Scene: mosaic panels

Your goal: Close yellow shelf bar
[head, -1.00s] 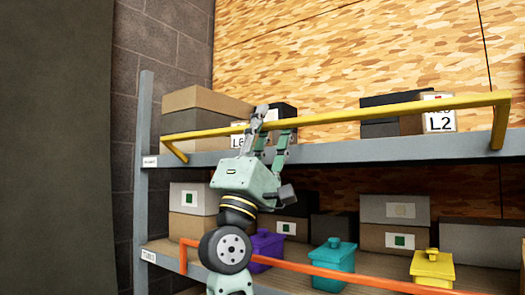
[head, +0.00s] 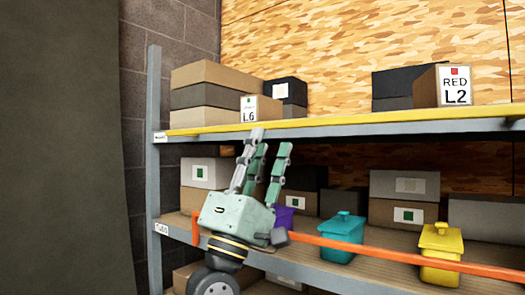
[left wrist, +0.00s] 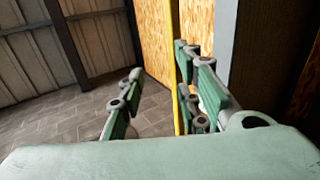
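The yellow shelf bar (head: 340,122) lies low along the front edge of the upper shelf (head: 350,134) in the head view, running from the left post out past the right edge. My left gripper (head: 268,143) points up just below and in front of that edge, with its fingers spread and nothing held. In the left wrist view, a thin yellow strip (left wrist: 183,105) shows beside the right-hand fingers, and the gripper (left wrist: 160,98) has a wide empty gap. Whether a finger touches the bar cannot be told. My right gripper is not in view.
An orange bar (head: 390,252) crosses the front of the lower shelf, close to my left wrist. Purple, teal (head: 342,236) and yellow (head: 440,256) bins stand behind it.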

